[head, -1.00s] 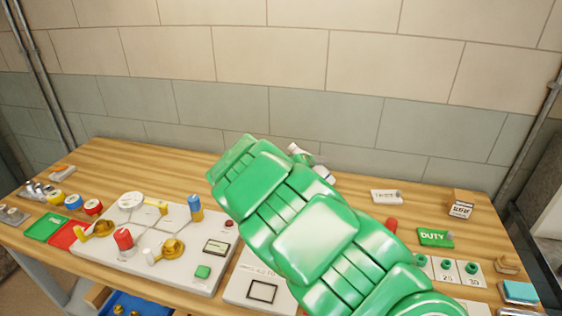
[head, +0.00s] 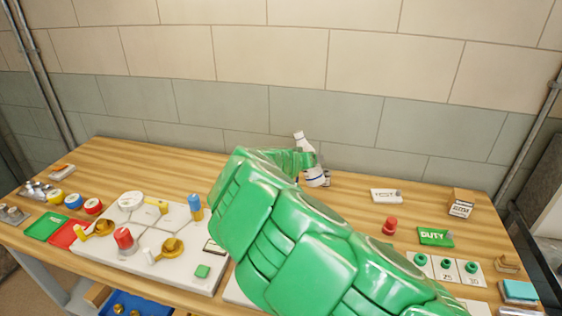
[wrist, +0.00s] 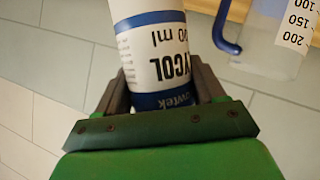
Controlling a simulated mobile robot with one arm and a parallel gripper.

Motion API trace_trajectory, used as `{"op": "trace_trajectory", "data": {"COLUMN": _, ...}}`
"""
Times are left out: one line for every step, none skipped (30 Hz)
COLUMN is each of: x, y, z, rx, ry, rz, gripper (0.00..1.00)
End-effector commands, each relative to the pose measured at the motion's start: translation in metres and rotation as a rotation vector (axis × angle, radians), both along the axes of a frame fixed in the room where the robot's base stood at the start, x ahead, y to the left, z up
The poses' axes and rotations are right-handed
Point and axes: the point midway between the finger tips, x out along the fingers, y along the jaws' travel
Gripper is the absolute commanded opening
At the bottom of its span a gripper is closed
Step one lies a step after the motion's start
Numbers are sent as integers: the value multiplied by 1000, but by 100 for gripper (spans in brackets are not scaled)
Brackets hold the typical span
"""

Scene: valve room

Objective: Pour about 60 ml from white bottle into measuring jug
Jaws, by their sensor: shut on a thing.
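The white bottle (head: 314,176) has blue bands and a printed label. In the head view it stands out beyond my green arm, leaning a little to the left with its cap end up. My gripper (wrist: 160,92) is shut around the bottle, with one finger on each side of its body in the wrist view. The bottle also fills the middle of the wrist view (wrist: 152,45). The clear measuring jug (wrist: 262,45), with a blue handle and a printed scale, is at the upper right there, apart from the bottle. I cannot make out the jug in the head view.
A valve panel (head: 140,265) with knobs stands at the left of the wooden bench. A red knob (head: 389,225), a TEST block (head: 385,196) and a green DUTY tag (head: 435,237) lie at the right. My arm covers the bench's middle. The wall is behind.

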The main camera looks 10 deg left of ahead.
Motion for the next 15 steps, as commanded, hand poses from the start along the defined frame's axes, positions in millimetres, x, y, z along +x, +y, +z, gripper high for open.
{"op": "trace_trajectory", "data": {"x": 0, "y": 0, "z": 2, "rx": 22, "ry": -13, "rz": 2, "gripper": 29}}
{"op": "trace_trajectory", "data": {"x": 0, "y": 0, "z": 3, "rx": 37, "ry": -19, "rz": 4, "gripper": 29}}
{"op": "trace_trajectory", "data": {"x": 0, "y": 0, "z": 4, "rx": 58, "ry": -28, "rz": 2, "gripper": 29}}
{"op": "trace_trajectory", "data": {"x": 0, "y": -1, "z": 4, "rx": 71, "ry": -34, "rz": 2, "gripper": 29}}
{"op": "trace_trajectory", "data": {"x": 0, "y": -1, "z": 4, "rx": 86, "ry": -39, "rz": 2, "gripper": 29}}
{"op": "trace_trajectory", "data": {"x": 0, "y": 0, "z": 4, "rx": 105, "ry": -48, "rz": 4, "gripper": 29}}
{"op": "trace_trajectory", "data": {"x": 0, "y": 1, "z": 6, "rx": 121, "ry": -53, "rz": 6, "gripper": 29}}
{"op": "trace_trajectory", "data": {"x": 0, "y": 2, "z": 7, "rx": 135, "ry": -58, "rz": 6, "gripper": 29}}
{"op": "trace_trajectory", "data": {"x": 0, "y": 2, "z": 8, "rx": 155, "ry": -64, "rz": 5, "gripper": 29}}
{"op": "trace_trajectory", "data": {"x": 0, "y": 1, "z": 10, "rx": 167, "ry": -70, "rz": 4, "gripper": 29}}
{"op": "trace_trajectory", "data": {"x": 0, "y": 1, "z": 11, "rx": 180, "ry": -75, "rz": 4, "gripper": 29}}
{"op": "trace_trajectory", "data": {"x": 0, "y": 1, "z": 12, "rx": 199, "ry": -82, "rz": 5, "gripper": 29}}
{"op": "trace_trajectory", "data": {"x": 0, "y": 1, "z": 14, "rx": 214, "ry": -88, "rz": 6, "gripper": 29}}
{"op": "trace_trajectory", "data": {"x": 0, "y": 2, "z": 15, "rx": 229, "ry": -94, "rz": 7, "gripper": 29}}
{"op": "trace_trajectory", "data": {"x": 0, "y": 2, "z": 17, "rx": 249, "ry": -101, "rz": 9, "gripper": 29}}
